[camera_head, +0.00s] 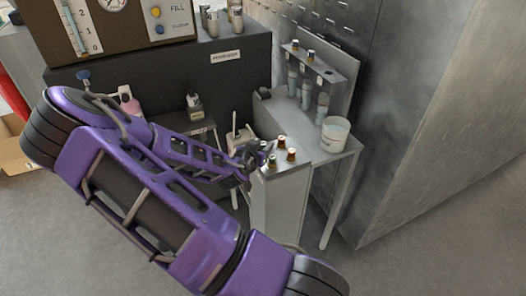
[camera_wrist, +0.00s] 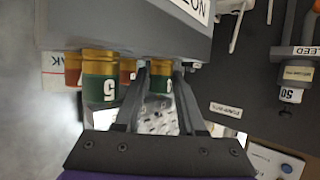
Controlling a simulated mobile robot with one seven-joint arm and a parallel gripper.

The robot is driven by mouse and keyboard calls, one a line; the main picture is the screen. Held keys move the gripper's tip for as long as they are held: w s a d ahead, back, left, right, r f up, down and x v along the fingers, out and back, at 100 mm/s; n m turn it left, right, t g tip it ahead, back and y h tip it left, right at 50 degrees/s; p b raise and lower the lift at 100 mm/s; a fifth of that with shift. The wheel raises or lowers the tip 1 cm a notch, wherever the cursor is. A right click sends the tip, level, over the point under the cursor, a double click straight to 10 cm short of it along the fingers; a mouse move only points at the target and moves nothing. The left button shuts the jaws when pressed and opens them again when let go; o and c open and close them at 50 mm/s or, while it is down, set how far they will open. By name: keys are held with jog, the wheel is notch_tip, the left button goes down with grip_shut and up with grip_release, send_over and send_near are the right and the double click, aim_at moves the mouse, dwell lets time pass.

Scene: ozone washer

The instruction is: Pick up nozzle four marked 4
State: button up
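A grey nozzle box (camera_head: 287,178) carries several small nozzles on its top. In the head view my gripper (camera_head: 254,156) is at the box's left edge, close to the nearest nozzles. In the wrist view the box (camera_wrist: 130,25) is upside down, with part of its lettering showing. A nozzle with a green band (camera_wrist: 159,78) is seen between the tips of my gripper (camera_wrist: 160,78). Its number is too small to read surely. The fingers are apart, with a slight gap on each side of it. A green-banded nozzle marked 5 (camera_wrist: 100,88) stands to its left. Orange nozzles stand partly hidden behind.
A table (camera_head: 337,158) behind the box holds a white tub (camera_head: 335,134) and a rack (camera_head: 310,62) with grey bottles. A steel wall stands to the right. A dark counter (camera_head: 235,80) with a labelled bottle (camera_head: 194,110) is at the back left.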

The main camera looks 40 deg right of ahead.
grip_shut()
